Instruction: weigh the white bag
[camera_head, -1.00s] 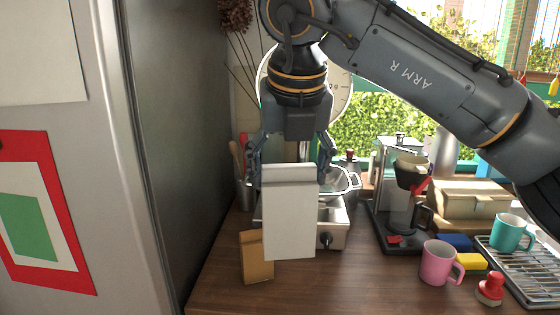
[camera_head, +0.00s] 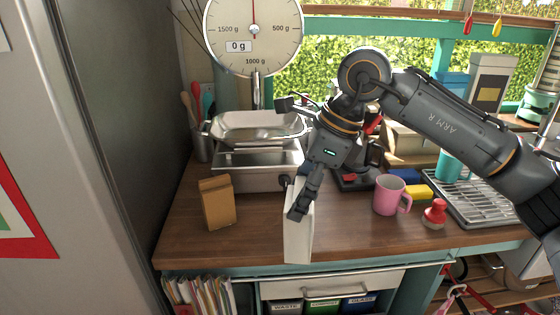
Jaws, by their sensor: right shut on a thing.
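The white bag (camera_head: 298,238) is upright near the counter's front edge; I cannot tell whether its base touches the counter. My right gripper (camera_head: 304,200) is shut on its upper part, seen side-on, with one finger covering part of the bag. The kitchen scale stands behind and to the left, with a round dial (camera_head: 253,25) whose needle points straight up and whose label reads 0 g. Its metal pan (camera_head: 258,126) looks empty. The bag is apart from the pan. My left gripper is not in view.
A brown bag (camera_head: 217,203) stands on the counter in front of the scale's left side. A pink mug (camera_head: 390,195), a red-topped shaker (camera_head: 435,214) and a drying rack (camera_head: 478,200) are to the right. A fridge (camera_head: 50,150) bounds the left side.

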